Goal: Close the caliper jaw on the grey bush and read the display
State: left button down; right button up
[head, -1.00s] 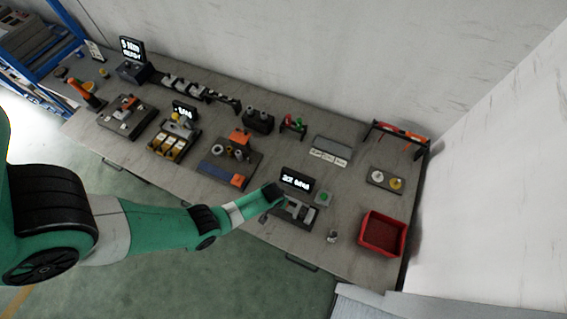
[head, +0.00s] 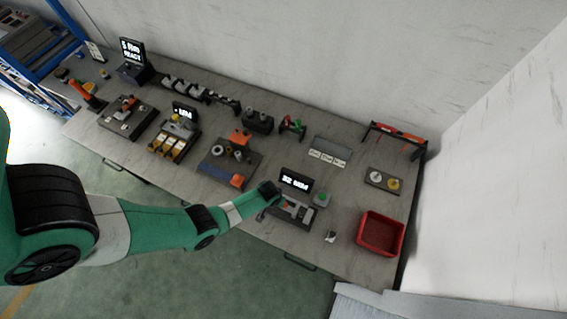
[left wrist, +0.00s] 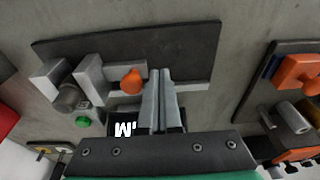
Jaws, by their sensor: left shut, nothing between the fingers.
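The caliper fixture is a dark plate (left wrist: 190,45) with a grey rail and two light grey jaw blocks at its left in the left wrist view. The grey bush (left wrist: 68,97), a dark cylinder, sits between the fixed jaw (left wrist: 47,80) and the sliding jaw (left wrist: 92,76); I cannot tell whether both touch it. An orange knob (left wrist: 132,80) stands on the slider. My left gripper (left wrist: 160,73) is shut and empty, its fingers just right of the knob. The display (head: 296,180) is lit, its text not clearly readable; my gripper partly hides it in the left wrist view.
A green button (left wrist: 82,121) sits beside the display. A red bin (head: 381,234) stands at the right of the bench. A fixture with orange parts (head: 230,162) lies left of the caliper.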

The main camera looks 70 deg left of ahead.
notch_tip(320, 180, up, 7)
jog(key=p, duration=0.6)
dwell(0.4)
